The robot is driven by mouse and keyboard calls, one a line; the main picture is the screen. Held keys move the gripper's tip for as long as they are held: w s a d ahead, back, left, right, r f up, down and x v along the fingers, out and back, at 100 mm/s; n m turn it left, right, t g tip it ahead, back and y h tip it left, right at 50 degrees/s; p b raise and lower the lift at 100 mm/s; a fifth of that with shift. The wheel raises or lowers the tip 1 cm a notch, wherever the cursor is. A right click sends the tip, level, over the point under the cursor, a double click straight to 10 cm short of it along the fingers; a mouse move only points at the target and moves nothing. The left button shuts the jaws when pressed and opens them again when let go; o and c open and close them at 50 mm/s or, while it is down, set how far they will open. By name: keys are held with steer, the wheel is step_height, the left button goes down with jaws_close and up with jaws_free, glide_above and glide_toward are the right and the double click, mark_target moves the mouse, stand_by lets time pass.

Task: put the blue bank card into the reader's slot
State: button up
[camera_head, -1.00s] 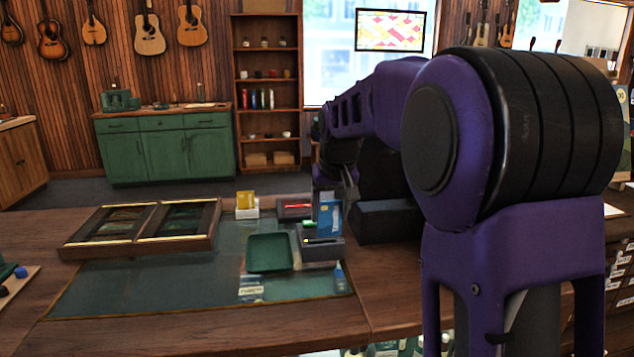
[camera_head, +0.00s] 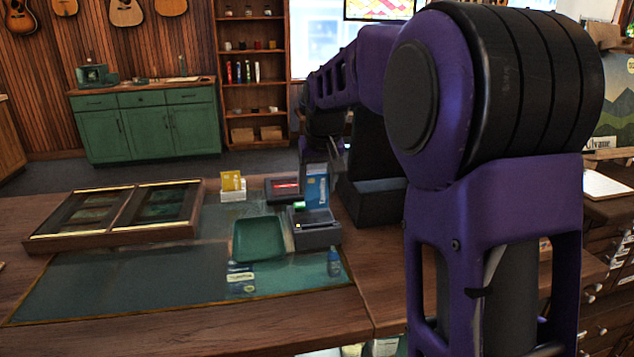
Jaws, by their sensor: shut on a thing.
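The blue bank card (camera_head: 317,190) is upright, with a pale patch on its face. My gripper (camera_head: 318,167) is above it, shut on its upper edge; the fingers are small and partly hidden by my arm. A dark grey box that looks like the reader (camera_head: 316,237) stands on the counter mat just in front of and below the card. It has a green light and a pale line along its top. The card's lower edge is close behind the reader's top; I cannot tell whether they touch.
A dark device with a red display (camera_head: 281,190) is behind the reader, at left. A green tray (camera_head: 258,240) is left of the reader. A yellow card in a white holder (camera_head: 233,194), a small blue bottle (camera_head: 334,264) and a framed display case (camera_head: 115,217) stand nearby. The front mat is mostly clear.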

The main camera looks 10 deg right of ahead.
steer(key=shift+f+b, duration=2.55)
steer(key=shift+f, duration=1.25)
steer(key=o, duration=1.4)
steer(key=shift+c, duration=0.2)
steer(key=shift+r, duration=0.15)
steer(key=p+v, duration=0.3)
steer(key=v, duration=1.4)
steer(key=shift+s, duration=0.1)
